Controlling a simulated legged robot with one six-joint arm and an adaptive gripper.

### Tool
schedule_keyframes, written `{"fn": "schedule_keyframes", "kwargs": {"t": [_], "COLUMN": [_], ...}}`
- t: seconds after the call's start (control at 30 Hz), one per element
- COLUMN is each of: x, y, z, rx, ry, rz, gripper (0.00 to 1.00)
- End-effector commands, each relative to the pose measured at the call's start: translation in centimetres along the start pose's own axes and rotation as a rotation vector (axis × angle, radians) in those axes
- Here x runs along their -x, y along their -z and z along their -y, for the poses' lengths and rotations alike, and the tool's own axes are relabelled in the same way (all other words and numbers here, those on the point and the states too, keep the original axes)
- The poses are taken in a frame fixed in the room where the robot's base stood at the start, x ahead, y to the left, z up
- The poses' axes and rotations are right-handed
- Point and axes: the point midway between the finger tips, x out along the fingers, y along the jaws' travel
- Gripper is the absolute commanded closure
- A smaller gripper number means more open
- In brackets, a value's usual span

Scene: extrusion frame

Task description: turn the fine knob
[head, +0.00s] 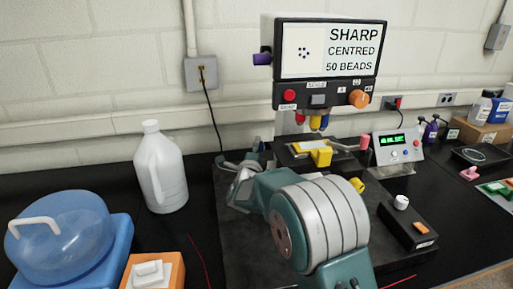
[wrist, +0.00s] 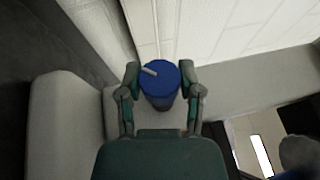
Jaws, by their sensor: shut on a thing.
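A blue round knob (wrist: 159,88) with a pale pointer mark on its top is between my gripper's two fingers (wrist: 160,76) in the wrist view. The fingers are shut on its sides, and the pointer lies toward the upper left. I take it to be the fine knob. In the head view my gripper (head: 243,168) is at the left side of the microscope (head: 328,64), partly behind my arm. The knob is hidden there. The microscope's screen (head: 329,49) reads "SHARP CENTRED 50 BEADS" and shows a small cluster of dark dots.
A purple knob (head: 262,59) and an orange knob (head: 358,98) are on the microscope head. The stage (head: 300,155) carries a yellow part. A white jug (head: 160,170) stands at left, with a blue domed container (head: 62,232) and an orange box (head: 172,272) in front.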

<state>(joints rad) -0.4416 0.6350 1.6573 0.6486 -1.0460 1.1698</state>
Motion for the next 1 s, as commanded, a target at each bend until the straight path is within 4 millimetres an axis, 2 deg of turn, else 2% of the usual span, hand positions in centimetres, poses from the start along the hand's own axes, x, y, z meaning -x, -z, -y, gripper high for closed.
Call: {"fn": "schedule_keyframes", "kwargs": {"t": [0.5, 1.0], "x": [0.09, 0.14], "y": [0.15, 0.22], "z": [-0.41, -0.63], "rx": [0.124, 0.181], "ry": [-0.312, -0.447], "rz": [-0.001, -0.002], "gripper": [1.00, 1.00]}}
